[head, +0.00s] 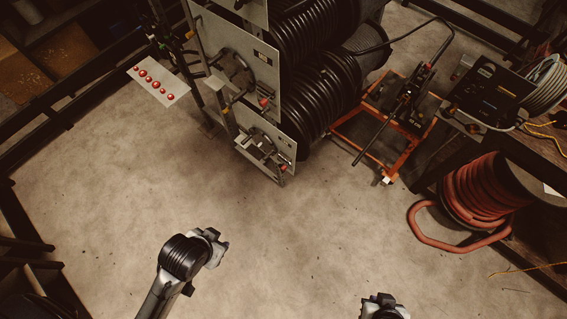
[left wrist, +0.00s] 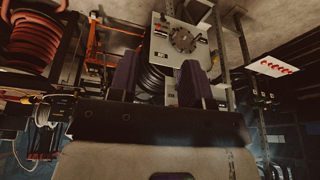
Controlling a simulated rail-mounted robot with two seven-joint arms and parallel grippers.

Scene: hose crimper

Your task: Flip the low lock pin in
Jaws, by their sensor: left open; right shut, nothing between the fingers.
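The low grey plate (head: 272,137) sits at the lower front of the hose-reel stand. It carries a small metal handle or bracket (head: 265,151) and a red-tipped part (head: 284,168) near its lower corner. Which of these small parts is the low lock pin is too small to tell. My left gripper (left wrist: 158,85) is open and empty in the left wrist view, with its two dark fingers apart and the reel stand beyond them. My right gripper (head: 384,303) is shut and empty at the bottom edge of the head view, partly cut off. Both are well apart from the plate.
Black hose reels (head: 315,85) stand behind the plates. An upper plate (head: 238,70) has a round hub. A red-button panel (head: 159,85) juts out at left. An orange frame (head: 385,126) and a red hose reel (head: 480,195) stand at right. Clear floor (head: 290,230) lies in front.

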